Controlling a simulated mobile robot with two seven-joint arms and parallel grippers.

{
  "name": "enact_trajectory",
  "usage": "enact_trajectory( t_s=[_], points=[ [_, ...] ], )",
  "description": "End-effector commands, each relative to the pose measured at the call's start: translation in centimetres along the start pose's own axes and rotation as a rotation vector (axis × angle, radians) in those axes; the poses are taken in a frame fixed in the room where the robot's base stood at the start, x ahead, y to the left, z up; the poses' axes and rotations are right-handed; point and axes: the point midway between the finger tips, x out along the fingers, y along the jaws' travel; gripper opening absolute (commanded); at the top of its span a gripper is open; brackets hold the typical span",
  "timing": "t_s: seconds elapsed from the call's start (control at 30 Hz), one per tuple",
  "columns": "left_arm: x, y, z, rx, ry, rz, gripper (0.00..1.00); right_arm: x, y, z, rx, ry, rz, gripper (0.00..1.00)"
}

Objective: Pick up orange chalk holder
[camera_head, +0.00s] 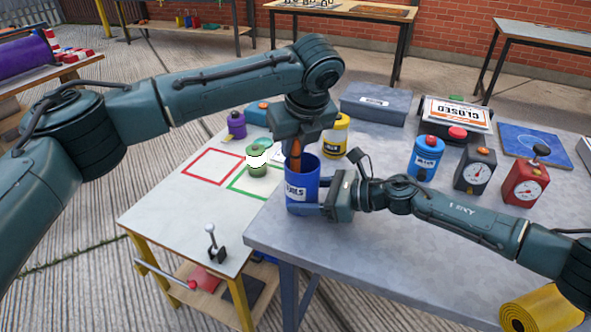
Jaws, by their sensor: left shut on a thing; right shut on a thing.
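An orange chalk holder (296,155) stands upright, its lower end at the mouth of a blue cup (301,176) with a white label. I cannot tell how deep the holder reaches. My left gripper (296,143) points down from above and is shut on the holder's upper part. My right gripper (318,196) comes in from the right at the cup's lower half and is shut on the cup. The cup is at the left edge of the grey table (372,246).
Green (257,163), purple (237,124) and yellow (337,132) containers stand nearby. A blue can (425,160) and two dial gauges (475,170) stand on the right. The white table (165,212) has red and green outlined squares and a small lever (215,246).

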Motion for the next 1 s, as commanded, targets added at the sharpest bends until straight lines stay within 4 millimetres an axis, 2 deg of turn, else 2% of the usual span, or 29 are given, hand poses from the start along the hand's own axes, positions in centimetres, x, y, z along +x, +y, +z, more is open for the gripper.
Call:
enact_trajectory(
  t_s=[0.23,0.37,0.8,1.0],
  points=[
    [-0.3,0.0,0.1,-0.001,-0.001,-0.001,0.00,0.0,0.1,-0.1,0.001,0.001,0.002,0.49],
    [-1.9,-0.1,0.8,-0.001,-0.002,-0.003,0.00,0.0,0.1,-0.1,0.001,0.001,0.002,0.49],
    [-12.4,-0.1,5.0,0.000,-0.001,-0.004,0.00,0.0,0.1,-0.1,0.001,0.001,0.002,0.49],
    [-15.5,-0.1,6.4,0.001,-0.001,-0.001,0.00,0.0,0.1,-0.1,0.001,0.001,0.002,0.49]
  ],
)
